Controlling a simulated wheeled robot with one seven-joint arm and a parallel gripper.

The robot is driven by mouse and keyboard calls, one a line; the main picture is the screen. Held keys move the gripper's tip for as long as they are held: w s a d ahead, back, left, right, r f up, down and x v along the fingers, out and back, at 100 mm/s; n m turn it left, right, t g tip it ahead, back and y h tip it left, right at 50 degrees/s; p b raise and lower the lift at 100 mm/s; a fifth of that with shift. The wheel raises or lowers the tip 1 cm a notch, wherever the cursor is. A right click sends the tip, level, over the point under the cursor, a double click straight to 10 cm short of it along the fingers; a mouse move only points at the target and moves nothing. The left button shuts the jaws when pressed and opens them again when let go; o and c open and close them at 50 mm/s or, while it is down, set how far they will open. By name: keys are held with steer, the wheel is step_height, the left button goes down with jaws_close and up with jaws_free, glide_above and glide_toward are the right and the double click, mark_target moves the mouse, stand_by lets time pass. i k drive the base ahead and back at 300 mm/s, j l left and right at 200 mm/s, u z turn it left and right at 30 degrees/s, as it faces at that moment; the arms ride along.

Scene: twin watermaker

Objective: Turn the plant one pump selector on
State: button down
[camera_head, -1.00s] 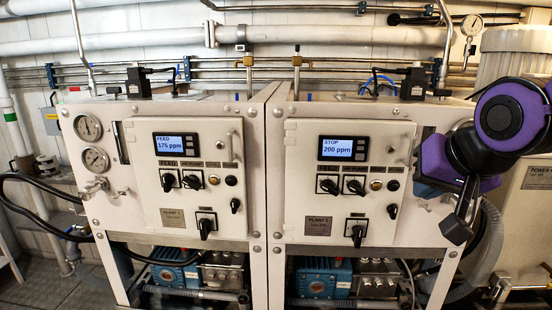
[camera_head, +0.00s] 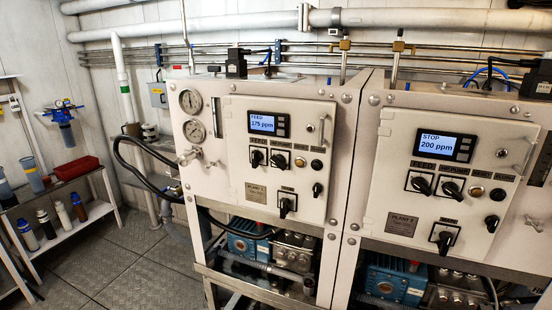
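The left cabinet's panel (camera_head: 236,175) carries the plate that appears to read PLANT 1 (camera_head: 255,193). Its display (camera_head: 268,124) reads FEED 175 ppm. Below it, a black selector under the FEED label (camera_head: 257,158) has its handle closer to upright. The black selector beside it, which appears to be the HP pump selector (camera_head: 280,160), has its handle lying more sideways. A larger black selector (camera_head: 288,204) sits lower on the panel. My gripper is out of view.
The PLANT 2 panel (camera_head: 400,190) on the right has similar selectors, and its display (camera_head: 448,145) reads STOP 200 ppm. A black hose (camera_head: 125,165) loops at the left cabinet's side. A shelf (camera_head: 72,232) with bottles and a red tray (camera_head: 77,168) stands left. Floor (camera_head: 120,265) between is clear.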

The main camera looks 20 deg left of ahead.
mark_target(278, 160)
steer(key=j+z, duration=0.2)
steer(key=j, duration=0.2)
steer(key=k+j+z, duration=0.2)
steer(key=j, duration=0.2)
steer(key=k+j+z, duration=0.2)
steer(key=j, duration=0.2)
steer(key=i, duration=0.1)
